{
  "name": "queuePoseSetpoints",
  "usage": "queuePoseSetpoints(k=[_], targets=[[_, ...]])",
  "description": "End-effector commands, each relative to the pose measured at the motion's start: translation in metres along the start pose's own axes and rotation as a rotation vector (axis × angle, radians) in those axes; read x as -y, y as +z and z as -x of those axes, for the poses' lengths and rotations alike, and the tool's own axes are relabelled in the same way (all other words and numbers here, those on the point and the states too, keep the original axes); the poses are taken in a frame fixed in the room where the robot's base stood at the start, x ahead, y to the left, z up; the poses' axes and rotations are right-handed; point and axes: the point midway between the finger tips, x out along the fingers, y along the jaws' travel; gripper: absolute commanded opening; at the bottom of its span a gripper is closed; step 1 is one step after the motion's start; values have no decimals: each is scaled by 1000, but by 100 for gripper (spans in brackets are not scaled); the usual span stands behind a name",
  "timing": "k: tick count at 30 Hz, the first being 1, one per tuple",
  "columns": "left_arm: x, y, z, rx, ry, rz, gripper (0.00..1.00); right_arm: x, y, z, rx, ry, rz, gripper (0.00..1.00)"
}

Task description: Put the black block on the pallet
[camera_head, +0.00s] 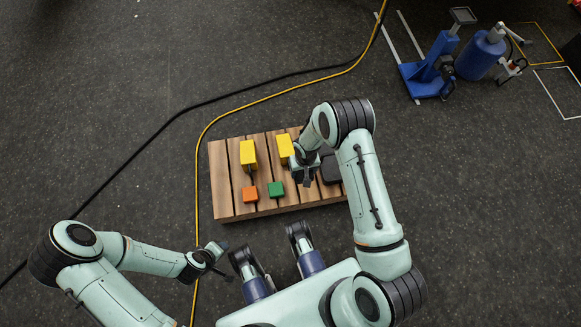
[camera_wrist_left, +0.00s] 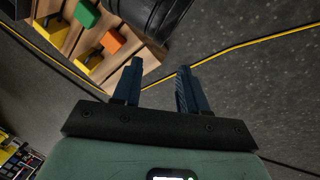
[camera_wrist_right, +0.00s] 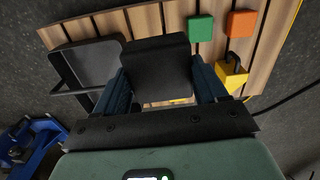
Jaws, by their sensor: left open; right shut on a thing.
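My right gripper (camera_wrist_right: 165,95) is shut on the black block (camera_wrist_right: 158,68), which shows between its fingers in the right wrist view. In the head view the right gripper (camera_head: 306,176) is over the right-hand part of the wooden slatted pallet (camera_head: 222,185), and the arm covers much of the block there. Whether the block touches the slats I cannot tell. My left gripper (camera_wrist_left: 160,75) is open and empty, off the pallet near its front left; in the head view it (camera_head: 218,252) is low and left of centre.
On the pallet are an orange block (camera_head: 250,194), a green block (camera_head: 275,189), two yellow things (camera_head: 248,153) (camera_head: 284,148) and a black tray-like thing (camera_head: 331,170). A yellow cable (camera_head: 197,190) runs left of the pallet. Blue equipment (camera_head: 428,72) stands far right.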

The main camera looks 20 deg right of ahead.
Motion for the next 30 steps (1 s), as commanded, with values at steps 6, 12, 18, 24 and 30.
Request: queuePoseSetpoints(k=[6, 12, 18, 24, 30], targets=[[9, -20, -37, -61, -3, 4, 43, -9, -4, -55, -7, 6, -33, 33], [18, -21, -49, -63, -14, 12, 43, -12, -4, -85, -6, 8, -40, 33], [42, 8, -72, 32, -56, 38, 43, -12, -4, -140, -5, 8, -39, 33], [66, 40, -89, 134, -101, 68, 43, -12, -5, -190, -7, 7, -38, 33], [78, 58, -94, 192, -124, 87, 43, -12, -6, -214, -9, 7, -39, 33]])
